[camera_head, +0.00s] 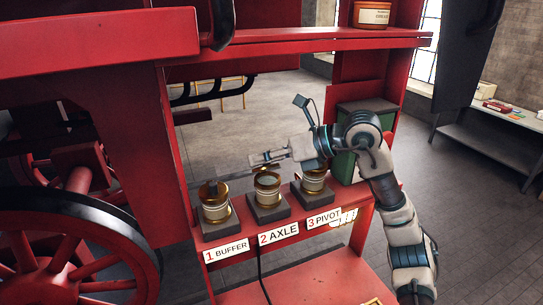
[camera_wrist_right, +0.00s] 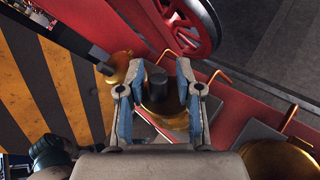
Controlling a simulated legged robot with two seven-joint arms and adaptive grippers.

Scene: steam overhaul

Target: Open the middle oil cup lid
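Three brass oil cups stand in a row on the red shelf: the BUFFER cup (camera_head: 215,208), the middle AXLE cup (camera_head: 268,192) and the PIVOT cup (camera_head: 313,184). My right gripper (camera_head: 260,164) reaches in from the right, just above the AXLE cup. In the wrist view its two fingers (camera_wrist_right: 160,76) are apart, one on each side of the dark knob (camera_wrist_right: 156,86) on the brass lid (camera_wrist_right: 172,108) of the middle cup. A small gap seems to remain around the knob; I cannot tell whether a finger touches the lid. My left gripper is not in view.
The neighbouring cups show in the wrist view at upper left (camera_wrist_right: 122,68) and lower right (camera_wrist_right: 280,160). A green box (camera_head: 345,165) stands behind the PIVOT cup. A red spoked wheel (camera_head: 70,250) is at left. A tin (camera_head: 372,14) sits on the upper shelf.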

